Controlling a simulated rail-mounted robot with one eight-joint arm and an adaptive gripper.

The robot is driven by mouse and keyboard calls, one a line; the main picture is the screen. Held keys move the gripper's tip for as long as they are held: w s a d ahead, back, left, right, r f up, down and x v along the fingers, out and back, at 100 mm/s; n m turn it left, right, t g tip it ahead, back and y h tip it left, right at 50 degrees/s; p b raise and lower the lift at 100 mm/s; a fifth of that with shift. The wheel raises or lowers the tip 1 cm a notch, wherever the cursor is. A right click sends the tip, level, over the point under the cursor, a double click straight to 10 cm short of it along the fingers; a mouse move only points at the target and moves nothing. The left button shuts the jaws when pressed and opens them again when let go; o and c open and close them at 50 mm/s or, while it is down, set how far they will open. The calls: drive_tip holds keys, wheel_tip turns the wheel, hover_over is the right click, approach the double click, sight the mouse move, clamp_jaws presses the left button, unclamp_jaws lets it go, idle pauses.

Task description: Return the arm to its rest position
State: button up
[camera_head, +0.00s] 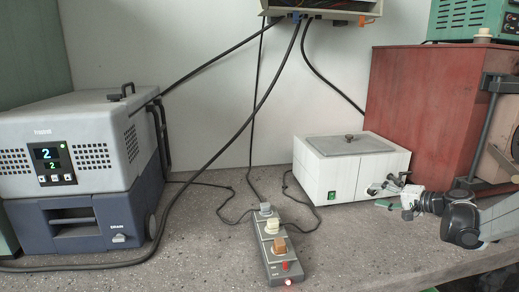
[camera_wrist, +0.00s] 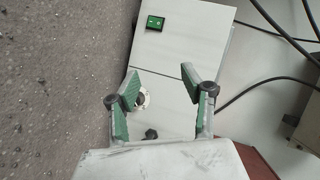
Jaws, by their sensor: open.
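My arm comes in from the right edge of the head view. My gripper (camera_head: 385,196) is in front of the right side of the white box (camera_head: 320,182), close to its front face. In the wrist view, my gripper (camera_wrist: 160,88) has its two green-padded fingers apart with nothing between them. Behind the fingers is the front of the white box (camera_wrist: 172,52), with its green switch (camera_wrist: 155,22), a round pale fitting and a dark knob. I cannot tell whether the fingers touch the box.
A grey and blue device (camera_head: 68,145) with a lit display stands at the left. A power strip (camera_head: 273,245) with several plugs lies mid-bench, with cables around it. A red cabinet (camera_head: 415,105) stands behind my arm. The bench front right of the strip is clear.

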drive_tip(key=s+a+r+n+g+h, duration=0.2)
drive_tip(key=s+a+r, duration=0.1)
drive_tip(key=s+a, duration=0.55)
drive_tip(key=s+a+r+n+g+h, duration=0.1)
drive_tip(key=s+a+r+g, duration=0.15)
drive_tip(key=s+a, duration=0.6)
drive_tip(key=s+a+f+n+h, duration=0.2)
drive_tip(key=s+h, duration=0.1)
drive_tip(key=s, duration=0.8)
drive_tip(key=s+a+f+n+h, duration=0.2)
drive_tip(key=s, duration=0.9)
wheel_tip(320, 180, up, 14)
drive_tip(key=p, duration=1.3)
drive_tip(key=shift+s+n+p, duration=0.3)
